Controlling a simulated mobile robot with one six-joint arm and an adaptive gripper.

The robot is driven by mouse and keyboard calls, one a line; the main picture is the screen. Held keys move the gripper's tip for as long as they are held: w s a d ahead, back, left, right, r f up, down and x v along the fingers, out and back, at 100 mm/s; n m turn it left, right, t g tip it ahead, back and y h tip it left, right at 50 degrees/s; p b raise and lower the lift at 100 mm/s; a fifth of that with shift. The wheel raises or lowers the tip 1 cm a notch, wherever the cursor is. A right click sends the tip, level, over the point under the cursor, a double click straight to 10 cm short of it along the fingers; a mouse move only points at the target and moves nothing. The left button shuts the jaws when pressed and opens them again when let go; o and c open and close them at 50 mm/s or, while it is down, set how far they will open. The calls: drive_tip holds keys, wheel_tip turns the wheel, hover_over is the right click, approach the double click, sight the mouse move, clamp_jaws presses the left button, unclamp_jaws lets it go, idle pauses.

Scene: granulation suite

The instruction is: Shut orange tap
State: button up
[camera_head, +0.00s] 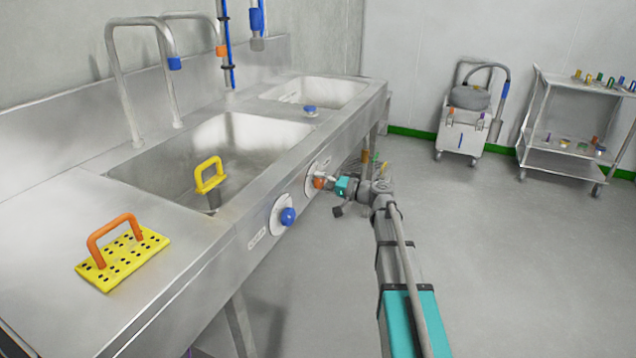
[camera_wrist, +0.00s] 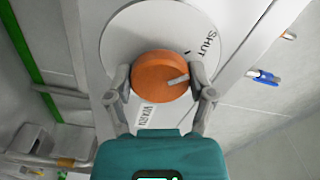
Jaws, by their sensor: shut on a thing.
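The orange tap (camera_head: 318,183) is a round knob on a white disc on the sink's front panel. In the wrist view the orange tap (camera_wrist: 161,77) fills the middle, with a pale pointer mark on its face directed to the right. The word SHUT is printed on the disc (camera_wrist: 140,22), up and right of the knob. My gripper (camera_wrist: 164,90) has one finger on each side of the knob and is shut on it. In the head view my gripper (camera_head: 332,185) reaches the panel from the right and partly hides the disc.
A blue knob (camera_head: 288,216) sits left of the orange tap on the same panel. The steel sink (camera_head: 215,150) holds a yellow-handled item (camera_head: 210,175). A yellow perforated plate with an orange handle (camera_head: 122,258) lies on the counter. A cart (camera_head: 463,135) and shelf trolley (camera_head: 570,160) stand beyond open floor.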

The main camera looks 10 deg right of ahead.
drive_tip(key=o, duration=1)
drive_tip(key=shift+d+f, duration=0.1)
drive_tip(key=shift+d, duration=0.15)
drive_tip(key=shift+o, duration=0.5)
drive_tip(key=shift+a, duration=0.15)
drive_tip(key=shift+s, duration=0.1)
drive_tip(key=v, duration=1.2)
